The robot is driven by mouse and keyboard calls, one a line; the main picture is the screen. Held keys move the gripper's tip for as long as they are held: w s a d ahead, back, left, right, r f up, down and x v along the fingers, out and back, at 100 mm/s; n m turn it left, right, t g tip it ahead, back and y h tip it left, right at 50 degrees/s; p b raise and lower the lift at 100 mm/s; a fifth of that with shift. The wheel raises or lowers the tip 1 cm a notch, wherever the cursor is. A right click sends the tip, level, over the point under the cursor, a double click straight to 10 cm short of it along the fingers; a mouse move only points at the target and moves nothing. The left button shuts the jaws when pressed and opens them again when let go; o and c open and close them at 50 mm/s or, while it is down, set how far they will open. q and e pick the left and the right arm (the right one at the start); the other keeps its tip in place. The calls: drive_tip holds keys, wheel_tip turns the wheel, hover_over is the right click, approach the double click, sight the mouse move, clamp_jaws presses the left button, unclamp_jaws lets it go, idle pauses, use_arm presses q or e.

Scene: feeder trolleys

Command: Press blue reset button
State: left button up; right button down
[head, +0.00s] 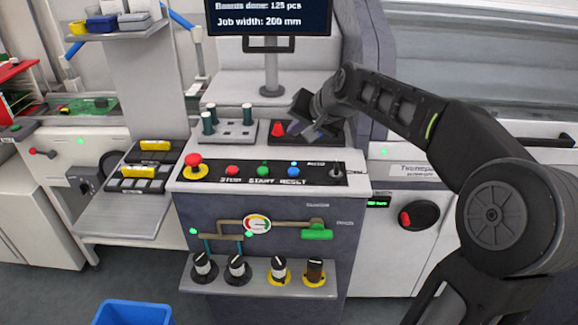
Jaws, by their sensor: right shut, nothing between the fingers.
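The blue reset button (293,171) sits on the black control strip (325,178) on top of the grey machine, above the printed word RESET. To its left are the green start button (263,170) and the red stop button (232,170). My right gripper (303,131) is at the end of the dark arm from the right. It is shut and empty, above and behind the blue button in the picture, and appears apart from it. The arm's wrist partly hides the black plate behind. My left gripper is not in view.
A red emergency knob (194,160) stands at the strip's left end and a small joystick (337,170) at its right. A red-capped item (277,129) and a block with green pegs (228,130) stand behind. A monitor (268,16) rises above. A blue bin (133,313) is on the floor.

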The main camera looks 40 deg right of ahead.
sight(296, 173)
wheel_tip(296, 173, down, 9)
drive_tip(key=b, duration=0.7)
drive_tip(key=shift+r, duration=0.1)
idle(2.0)
drive_tip(key=shift+f+b, duration=0.45)
drive_tip(key=shift+f+b, duration=0.4)
drive_tip(key=shift+f, duration=0.1)
idle(0.5)
drive_tip(key=shift+r, duration=0.15)
drive_tip(key=shift+r+p, duration=0.75)
drive_tip(key=shift+r, duration=0.1)
